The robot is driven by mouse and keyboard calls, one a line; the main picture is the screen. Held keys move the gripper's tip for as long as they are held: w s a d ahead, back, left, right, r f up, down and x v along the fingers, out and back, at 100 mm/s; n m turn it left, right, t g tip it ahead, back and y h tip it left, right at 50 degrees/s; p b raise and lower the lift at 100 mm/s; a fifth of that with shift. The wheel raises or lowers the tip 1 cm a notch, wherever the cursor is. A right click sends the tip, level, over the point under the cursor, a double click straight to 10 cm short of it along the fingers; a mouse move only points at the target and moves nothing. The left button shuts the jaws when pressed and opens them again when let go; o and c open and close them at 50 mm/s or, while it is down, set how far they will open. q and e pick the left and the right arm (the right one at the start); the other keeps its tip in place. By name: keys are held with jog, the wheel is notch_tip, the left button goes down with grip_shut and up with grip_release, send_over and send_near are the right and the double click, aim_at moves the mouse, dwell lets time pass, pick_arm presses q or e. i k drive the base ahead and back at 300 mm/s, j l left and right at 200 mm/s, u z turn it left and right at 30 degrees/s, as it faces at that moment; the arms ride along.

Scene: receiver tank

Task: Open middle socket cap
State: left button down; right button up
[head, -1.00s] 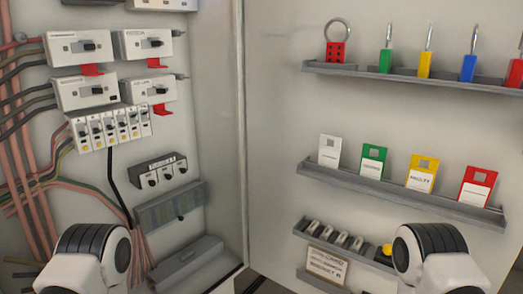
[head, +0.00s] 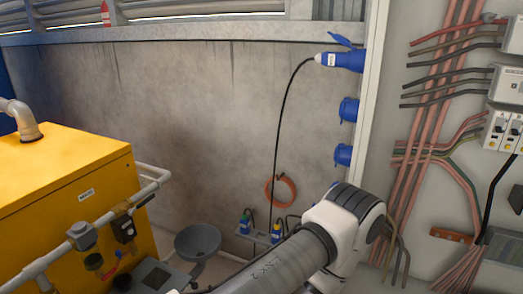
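The bottom socket (head: 343,154) looks the same, closed. One of my arms reaches in from the bottom, its white joint below the sockets. Neither gripper shows, so their fingers cannot be seen.
A yellow machine (head: 65,185) with pipes stands at the left. The black cable (head: 282,130) hangs left of the sockets. Cabinet wiring (head: 430,120) is at the right.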

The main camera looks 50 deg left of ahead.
aim_at(336, 154)
jog(key=u, duration=1.15)
